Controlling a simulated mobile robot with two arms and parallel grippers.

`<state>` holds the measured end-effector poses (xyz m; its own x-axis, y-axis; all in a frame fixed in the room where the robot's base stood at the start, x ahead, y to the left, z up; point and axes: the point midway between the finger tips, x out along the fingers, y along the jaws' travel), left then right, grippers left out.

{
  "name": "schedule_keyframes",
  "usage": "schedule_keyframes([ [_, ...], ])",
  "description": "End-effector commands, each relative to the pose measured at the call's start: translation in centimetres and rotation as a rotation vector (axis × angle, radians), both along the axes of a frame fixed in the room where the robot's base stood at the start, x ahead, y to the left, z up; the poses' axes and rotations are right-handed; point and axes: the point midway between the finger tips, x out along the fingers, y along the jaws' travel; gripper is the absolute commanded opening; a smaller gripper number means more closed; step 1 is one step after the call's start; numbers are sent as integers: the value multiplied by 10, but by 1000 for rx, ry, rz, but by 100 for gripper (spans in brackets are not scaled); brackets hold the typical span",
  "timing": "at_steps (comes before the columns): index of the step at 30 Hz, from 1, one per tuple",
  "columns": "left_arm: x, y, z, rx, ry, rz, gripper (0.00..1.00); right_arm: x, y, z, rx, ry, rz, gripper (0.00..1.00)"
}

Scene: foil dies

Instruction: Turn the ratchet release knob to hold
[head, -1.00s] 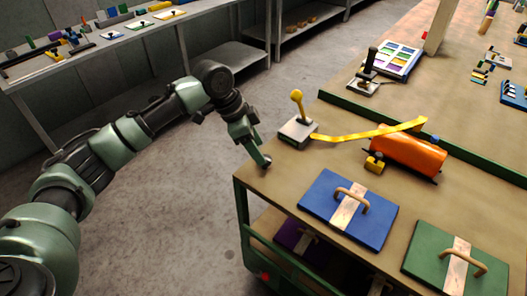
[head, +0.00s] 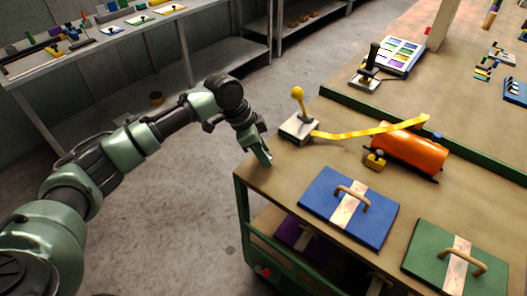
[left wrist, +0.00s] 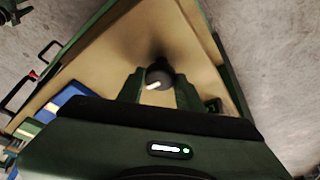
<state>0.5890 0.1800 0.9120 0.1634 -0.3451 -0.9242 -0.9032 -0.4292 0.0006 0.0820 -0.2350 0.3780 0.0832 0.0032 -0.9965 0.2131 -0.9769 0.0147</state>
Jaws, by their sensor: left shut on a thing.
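A dark round knob (left wrist: 158,75) with a white pointer mark shows in the left wrist view, between my fingers near a corner of the tan table top. Its white mark points to the lower left in that view. My left gripper (left wrist: 159,92) is shut on the knob. In the head view, my left gripper (head: 262,157) is low at the near left corner of the table, and the knob is hidden there by the fingers. No label beside the knob is readable. My right gripper is not in view.
A lever with a yellow ball (head: 297,92) stands on a grey base just right of my gripper. A yellow strap (head: 370,132) runs from it to an orange cylinder (head: 412,154). Blue (head: 325,193) and green (head: 435,240) handled panels lie nearer. Bare floor is left of the table.

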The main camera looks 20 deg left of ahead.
Motion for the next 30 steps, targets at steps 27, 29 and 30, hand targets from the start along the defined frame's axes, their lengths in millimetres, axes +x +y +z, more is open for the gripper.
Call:
schedule_keyframes([
  [27,-4,-5,9,-3,3,671,0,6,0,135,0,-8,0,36],
  [29,-3,-5,9,-2,1,728,0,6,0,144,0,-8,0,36],
  [30,-4,-6,9,-3,2,767,0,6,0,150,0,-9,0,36],
])
